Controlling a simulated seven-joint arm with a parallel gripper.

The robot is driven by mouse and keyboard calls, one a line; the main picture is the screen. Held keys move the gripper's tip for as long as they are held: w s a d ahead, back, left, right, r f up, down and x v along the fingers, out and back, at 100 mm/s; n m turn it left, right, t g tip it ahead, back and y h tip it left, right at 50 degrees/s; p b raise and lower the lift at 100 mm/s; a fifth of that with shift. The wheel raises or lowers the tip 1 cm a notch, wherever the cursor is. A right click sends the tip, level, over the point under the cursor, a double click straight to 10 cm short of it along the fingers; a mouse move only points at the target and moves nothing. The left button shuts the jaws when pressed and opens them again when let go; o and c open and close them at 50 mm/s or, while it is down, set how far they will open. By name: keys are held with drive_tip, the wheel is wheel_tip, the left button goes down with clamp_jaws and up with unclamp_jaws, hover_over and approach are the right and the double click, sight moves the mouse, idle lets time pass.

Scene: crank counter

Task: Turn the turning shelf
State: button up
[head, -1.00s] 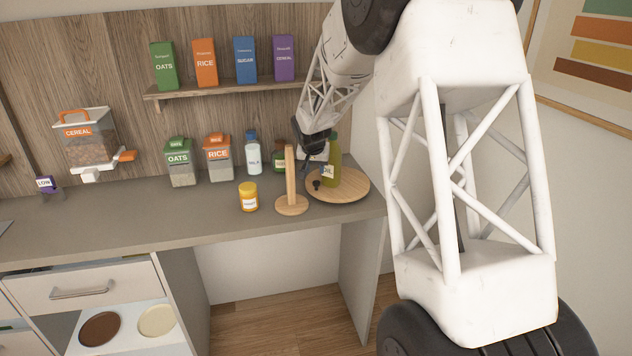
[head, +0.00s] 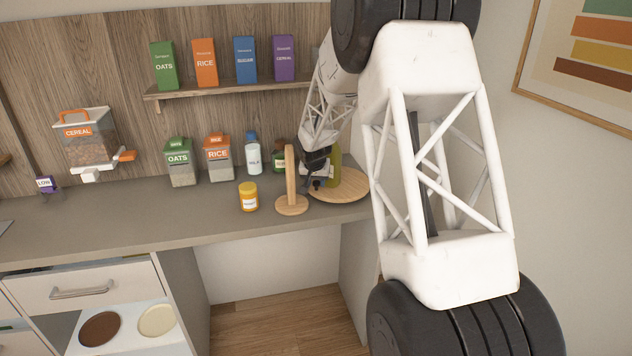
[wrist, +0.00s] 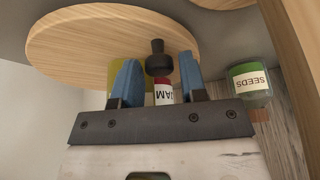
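The turning shelf (head: 352,190) is a round wooden disc at the right end of the counter. It also shows in the wrist view (wrist: 75,40). A black upright knob (wrist: 158,60) stands near its rim. A green oil bottle (head: 336,157) on the shelf is partly hidden by my arm.
A wooden stand with an upright post (head: 291,180) is close left of my gripper. A yellow-lidded jar (head: 248,197) stands further left. A seeds jar (wrist: 250,83) is beside the shelf at the back. Canisters and a bottle line the wall; the counter's front left is clear.

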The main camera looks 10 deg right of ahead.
sight(343, 194)
drive_tip(key=shift+c, duration=0.5)
clamp_jaws()
drive_tip(key=shift+s+d+n, duration=0.1)
drive_tip(key=shift+s+n, duration=0.15)
drive_tip(key=shift+n, duration=0.05)
drive_tip(key=shift+s+d+n+y, duration=0.6)
drive_tip(key=shift+s+n, duration=0.2)
drive_tip(key=shift+n, duration=0.2)
drive_tip(key=shift+s+d+n+y, duration=0.5)
drive_tip(key=shift+s+d+n, duration=0.3)
drive_tip(key=shift+n, duration=0.5)
drive_tip(key=shift+s+d+n+y, duration=0.35)
drive_tip(key=shift+s+d+n, duration=0.1)
drive_tip(key=shift+d+n, duration=0.45)
drive_tip(key=shift+s+d+n+y, duration=0.4)
drive_tip(key=shift+d+n, duration=0.3)
drive_tip(key=shift+n, duration=0.4)
drive_tip(key=shift+s+d+n+g+y, duration=0.2)
drive_tip(key=shift+d+n+y, duration=0.15)
drive_tip(key=shift+d+n, duration=0.6)
drive_tip(key=shift+s+d+n+g+y, duration=0.1)
drive_tip(key=shift+d+n+g+y, duration=0.15)
drive_tip(key=shift+d+n, duration=0.7)
drive_tip(key=shift+w+a, duration=0.1)
